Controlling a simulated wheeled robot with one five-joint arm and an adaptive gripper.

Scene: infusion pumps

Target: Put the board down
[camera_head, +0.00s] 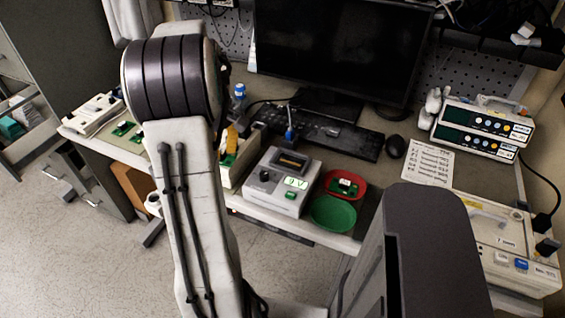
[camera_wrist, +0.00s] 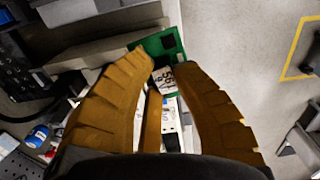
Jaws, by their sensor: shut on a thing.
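I cannot tell whether the board touches anything below.
A grey tester (camera_head: 283,183) with a lit display stands right of the holder. A red dish (camera_head: 359,190) holds a small board; a green dish (camera_head: 333,213) is in front. More green boards (camera_head: 121,130) lie at left. A keyboard (camera_head: 345,138) and monitor stand behind.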

